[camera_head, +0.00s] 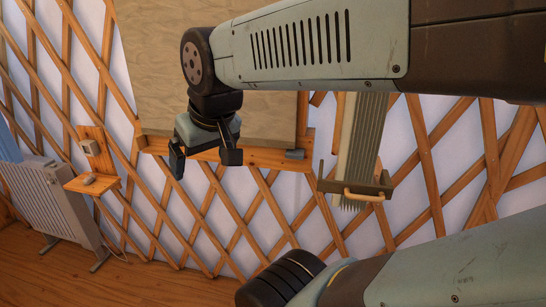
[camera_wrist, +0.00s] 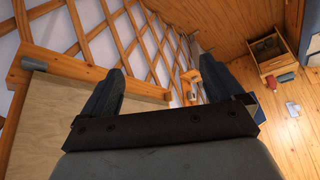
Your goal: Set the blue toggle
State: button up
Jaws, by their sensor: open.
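I cannot make out a blue toggle clearly in either view. A small pale switch box (camera_head: 90,147) is fixed on a wooden plate (camera_head: 95,133) on the lattice wall at the left; any lever on it is too small to tell. The plate also shows between my fingers in the wrist view (camera_wrist: 189,77). My gripper (camera_head: 204,158) is open and empty, in front of the lower edge of a large pale board (camera_head: 225,110). It is to the right of the switch box and apart from it. Both fingers also show in the wrist view (camera_wrist: 166,75).
A small shelf (camera_head: 105,184) with a grey object juts out below the switch box. A white radiator (camera_head: 48,198) stands at the far left. A grey block (camera_head: 294,154) sits on the board's ledge. A handled holder (camera_head: 355,190) hangs at the right.

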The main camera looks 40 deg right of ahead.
aim_at(297, 154)
jog(key=z, duration=0.95)
jog(key=k, duration=0.65)
jog(key=u, duration=0.15)
jog(key=i, duration=0.5)
jog(key=u, duration=0.1)
